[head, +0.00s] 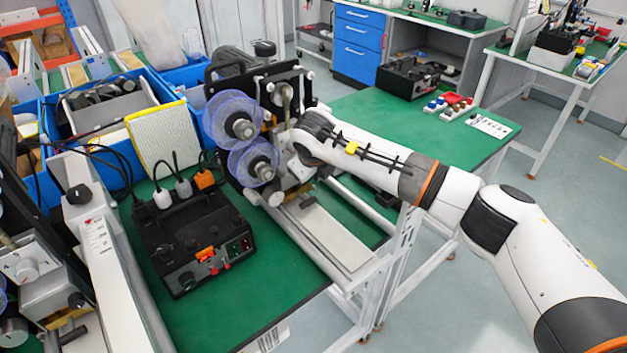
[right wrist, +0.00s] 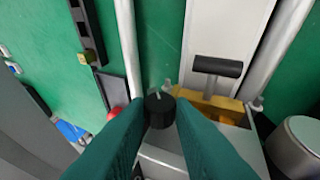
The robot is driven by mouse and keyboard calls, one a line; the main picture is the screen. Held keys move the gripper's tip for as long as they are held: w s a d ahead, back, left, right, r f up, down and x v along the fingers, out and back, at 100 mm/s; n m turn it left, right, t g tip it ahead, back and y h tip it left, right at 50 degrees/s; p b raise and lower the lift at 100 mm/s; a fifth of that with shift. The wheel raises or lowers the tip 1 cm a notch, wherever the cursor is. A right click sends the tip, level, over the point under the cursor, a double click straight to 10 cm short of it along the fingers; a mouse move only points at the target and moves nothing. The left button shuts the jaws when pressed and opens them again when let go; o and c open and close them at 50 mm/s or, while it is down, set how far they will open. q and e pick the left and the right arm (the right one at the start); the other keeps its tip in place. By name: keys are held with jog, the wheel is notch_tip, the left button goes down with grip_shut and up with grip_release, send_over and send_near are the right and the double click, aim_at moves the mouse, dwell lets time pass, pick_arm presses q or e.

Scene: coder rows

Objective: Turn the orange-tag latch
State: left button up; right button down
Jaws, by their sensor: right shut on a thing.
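My right gripper (right wrist: 160,112) shows in the right wrist view with its two teal fingers closed on a round black knob (right wrist: 158,108), which has a small pale line on its top. To the right of the knob is an orange-yellow plate (right wrist: 208,104), and a black T-shaped handle (right wrist: 217,66) stands beside it. I cannot tell whether the knob belongs to the orange-tag latch. In the head view my right arm reaches in from the right to the machine (head: 268,95), and its gripper is hidden there. My left gripper is not in view.
Two clear blue reels (head: 233,118) are on the machine, close to my right arm. A black control box (head: 195,235) with cables and a pale rail (head: 320,235) lie in front. Blue bins (head: 90,115) stand at the left. The green tabletop (head: 350,105) behind my arm is mostly clear.

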jog(key=shift+w+d+g+y+b, duration=0.15)
jog(key=shift+d+g+y+b, duration=0.05)
jog(key=shift+g+y+b, duration=0.6)
jog(key=shift+m, duration=0.3)
jog(key=c, duration=1.3)
grip_release()
jog(key=shift+o, duration=0.2)
jog(key=shift+r, duration=0.15)
jog(key=b+v, duration=0.1)
jog(key=v, duration=1.1)
jog(key=shift+d+b, duration=0.25)
jog(key=shift+b, duration=0.05)
